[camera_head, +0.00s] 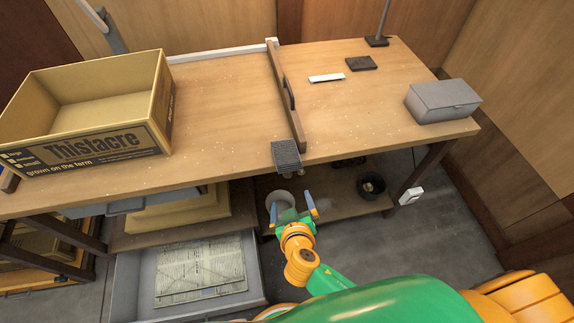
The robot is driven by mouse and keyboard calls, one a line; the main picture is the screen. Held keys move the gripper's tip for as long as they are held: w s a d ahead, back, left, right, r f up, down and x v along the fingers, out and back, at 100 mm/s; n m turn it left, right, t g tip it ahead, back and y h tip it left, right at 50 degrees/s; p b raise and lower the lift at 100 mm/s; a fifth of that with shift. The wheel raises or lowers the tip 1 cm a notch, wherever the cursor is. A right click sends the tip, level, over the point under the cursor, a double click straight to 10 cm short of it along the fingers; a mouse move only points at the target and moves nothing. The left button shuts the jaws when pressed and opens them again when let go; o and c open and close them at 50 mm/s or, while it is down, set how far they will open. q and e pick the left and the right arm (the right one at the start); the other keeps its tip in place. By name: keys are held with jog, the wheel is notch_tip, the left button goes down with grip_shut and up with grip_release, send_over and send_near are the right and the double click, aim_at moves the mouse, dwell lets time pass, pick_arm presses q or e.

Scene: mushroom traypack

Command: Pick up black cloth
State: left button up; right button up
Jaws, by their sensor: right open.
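A dark grey ribbed cloth (286,154) hangs over the front edge of the wooden table, at the near end of a wooden divider. It looks like the black cloth, though it reads more as dark grey. My right gripper (292,207) is open and empty, its two blue fingers pointing up. In the picture it is just below the cloth and apart from it, in front of the lower shelf. My left gripper is out of view.
The table (220,110) holds a cardboard box (100,148) at left, a wooden divider (285,90), a grey lidded box (443,100) at right, a small dark flat piece (361,63) and a white strip (327,77). An open drawer (130,285) with newspaper juts out below.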

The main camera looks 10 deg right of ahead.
aim_at(288, 154)
notch_tip(288, 154, up, 10)
jog(key=w+m+t+h+b, duration=0.2)
jog(key=m+t+b, duration=0.2)
jog(key=m, duration=0.1)
jog(key=shift+n+y, duration=0.3)
jog(key=x, duration=0.6)
jog(key=shift+w+a+b, duration=0.1)
jog(key=shift+w+b, duration=0.2)
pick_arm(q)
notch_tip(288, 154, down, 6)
pick_arm(e)
jog(key=shift+s, duration=0.1)
jog(key=c, duration=1)
